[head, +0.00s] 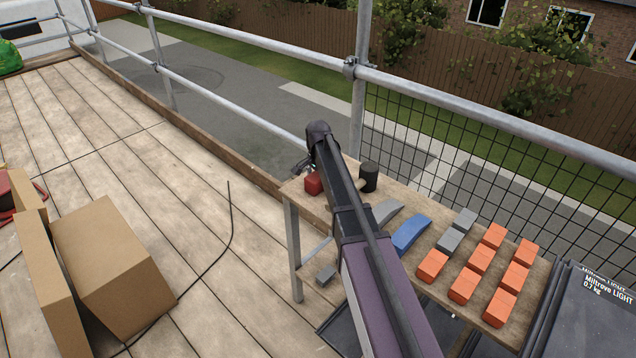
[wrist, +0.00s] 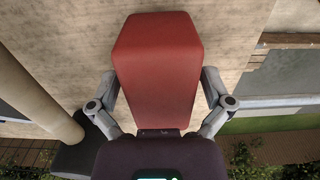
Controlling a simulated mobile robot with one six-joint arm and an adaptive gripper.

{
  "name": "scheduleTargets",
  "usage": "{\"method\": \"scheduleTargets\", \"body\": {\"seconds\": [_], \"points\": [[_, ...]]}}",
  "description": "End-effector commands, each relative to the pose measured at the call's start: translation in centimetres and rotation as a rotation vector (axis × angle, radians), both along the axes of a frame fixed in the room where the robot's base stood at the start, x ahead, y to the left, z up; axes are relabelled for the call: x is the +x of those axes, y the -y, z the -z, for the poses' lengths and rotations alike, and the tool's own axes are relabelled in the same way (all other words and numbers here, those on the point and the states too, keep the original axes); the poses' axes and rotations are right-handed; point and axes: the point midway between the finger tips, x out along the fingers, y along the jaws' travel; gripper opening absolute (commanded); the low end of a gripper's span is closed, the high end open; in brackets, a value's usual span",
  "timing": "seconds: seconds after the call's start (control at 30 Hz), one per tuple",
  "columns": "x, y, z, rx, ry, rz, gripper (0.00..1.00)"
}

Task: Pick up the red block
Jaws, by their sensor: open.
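The red block (head: 313,184) sits on the wooden bench (head: 405,262), near its far left corner. In the wrist view the red block (wrist: 157,70) fills the middle of the picture. My gripper (wrist: 158,84) is open, with one finger on each side of the block. I cannot tell whether either finger touches it. In the head view my arm hides most of the gripper; a small part of it (head: 302,166) shows just above the block.
A dark cylinder (head: 368,176) stands close right of the block. Grey and blue curved pieces (head: 411,233), grey blocks (head: 457,229) and several orange blocks (head: 479,259) lie nearer on the bench. A metal railing (head: 440,95) runs behind. Cardboard boxes (head: 112,262) stand on the left decking.

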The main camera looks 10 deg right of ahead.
Motion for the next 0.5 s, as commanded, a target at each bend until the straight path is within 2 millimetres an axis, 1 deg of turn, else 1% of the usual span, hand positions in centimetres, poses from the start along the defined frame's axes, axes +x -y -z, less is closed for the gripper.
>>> {"method": "scheduleTargets", "body": {"seconds": [0.27, 0.3, 0.37, 0.4, 0.47, 0.5], "points": [[0.0, 0.03, 0.0, 0.0, 0.0, 0.0, 1.0], [0.0, 0.03, 0.0, 0.0, 0.0, 0.0, 0.88], [0.0, 0.04, 0.0, 0.0, 0.0, 0.0, 0.7], [0.0, 0.04, 0.0, 0.0, 0.0, 0.0, 0.58], [0.0, 0.04, 0.0, 0.0, 0.0, 0.0, 0.41], [-0.01, 0.04, 0.0, 0.0, 0.0, 0.0, 0.29]]}}
